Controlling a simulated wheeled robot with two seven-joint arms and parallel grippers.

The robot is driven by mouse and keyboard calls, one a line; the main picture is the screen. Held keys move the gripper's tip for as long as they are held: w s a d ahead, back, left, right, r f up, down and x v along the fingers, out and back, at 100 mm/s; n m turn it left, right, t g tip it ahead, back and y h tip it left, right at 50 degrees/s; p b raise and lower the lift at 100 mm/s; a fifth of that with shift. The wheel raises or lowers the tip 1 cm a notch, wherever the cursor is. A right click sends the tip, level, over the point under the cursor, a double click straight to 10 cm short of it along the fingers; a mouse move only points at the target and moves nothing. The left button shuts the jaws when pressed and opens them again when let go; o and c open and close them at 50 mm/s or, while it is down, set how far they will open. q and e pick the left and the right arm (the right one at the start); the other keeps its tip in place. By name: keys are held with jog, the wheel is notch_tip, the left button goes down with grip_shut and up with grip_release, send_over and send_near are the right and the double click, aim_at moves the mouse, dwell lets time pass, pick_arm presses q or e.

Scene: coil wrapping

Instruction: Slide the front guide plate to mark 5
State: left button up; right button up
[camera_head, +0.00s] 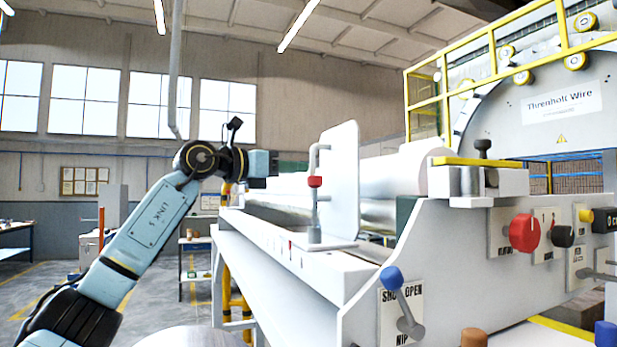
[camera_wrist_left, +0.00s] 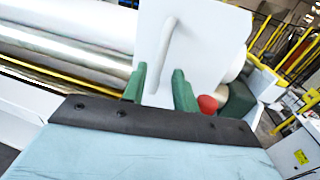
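The front guide plate (camera_head: 342,185) is a white upright plate standing across the machine's rail, with a pale bar handle (camera_head: 313,160) on its left face. A red knob (camera_head: 315,181) on a grey post stands in front of it. My left gripper (camera_head: 297,167) is at handle height just left of the plate. In the left wrist view its green fingers (camera_wrist_left: 159,70) are spread, with the handle (camera_wrist_left: 166,45) appearing between them; contact cannot be told. The plate (camera_wrist_left: 205,50) fills the view's middle. Small marks (camera_head: 291,245) line the rail; their numbers are unreadable. My right gripper is out of view.
A shiny roller (camera_head: 375,205) runs behind the plate. At the right are a blue-knobbed lever (camera_head: 402,300), a red knob (camera_head: 524,232) and a yellow-railed coil machine (camera_head: 540,120). The rail (camera_head: 270,236) left of the plate looks clear.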

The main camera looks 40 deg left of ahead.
pick_arm(q)
jog(key=b+v, duration=0.1)
jog(key=v, duration=0.6)
jog(key=shift+s+b, duration=0.3)
jog(key=shift+s, duration=0.05)
jog(key=shift+a, duration=0.1)
